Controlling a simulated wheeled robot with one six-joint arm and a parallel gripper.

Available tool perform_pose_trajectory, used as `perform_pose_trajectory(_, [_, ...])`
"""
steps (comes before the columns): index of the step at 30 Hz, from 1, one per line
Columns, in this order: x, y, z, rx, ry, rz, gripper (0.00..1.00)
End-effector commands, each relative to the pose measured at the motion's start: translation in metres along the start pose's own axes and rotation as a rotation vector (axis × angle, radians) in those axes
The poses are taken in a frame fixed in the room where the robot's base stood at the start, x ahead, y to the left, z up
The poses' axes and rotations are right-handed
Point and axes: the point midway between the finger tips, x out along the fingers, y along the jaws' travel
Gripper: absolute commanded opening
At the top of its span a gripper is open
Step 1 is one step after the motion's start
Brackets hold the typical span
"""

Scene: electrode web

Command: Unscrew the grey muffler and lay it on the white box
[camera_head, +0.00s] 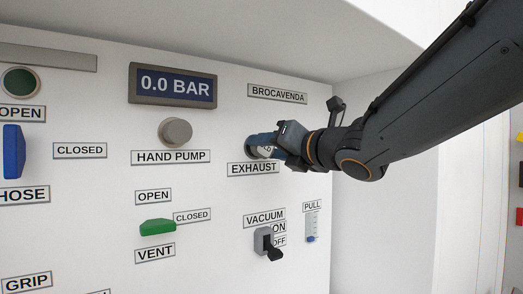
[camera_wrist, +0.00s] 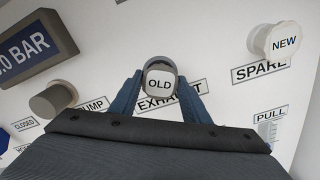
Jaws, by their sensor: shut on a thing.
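The grey muffler (camera_wrist: 159,80) has a pale face marked OLD and sits at the EXHAUST label on the white panel. In the head view its grey body (camera_head: 258,152) is partly covered by my fingers. My gripper (camera_wrist: 160,86) has one blue finger on each side of the muffler and is shut on it. In the head view my gripper (camera_head: 264,143) reaches in from the right, just above the EXHAUST label. The muffler appears to be still at the panel; its thread is hidden. I cannot make out a separate white box in either view.
A white muffler marked NEW (camera_wrist: 275,42) sits at the SPARE label. The hand pump knob (camera_head: 175,132) and the 0.0 BAR display (camera_head: 173,86) are left of my gripper. Below are the green vent handle (camera_head: 157,227), vacuum switch (camera_head: 267,244) and PULL gauge (camera_head: 312,227).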

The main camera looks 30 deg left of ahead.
Motion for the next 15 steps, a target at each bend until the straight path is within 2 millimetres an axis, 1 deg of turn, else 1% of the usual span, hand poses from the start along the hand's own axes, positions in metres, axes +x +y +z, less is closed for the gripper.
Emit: perform_pose_trajectory(15, [0.0001,-0.0022,-0.0012,-0.075,0.001,-0.003,0.14])
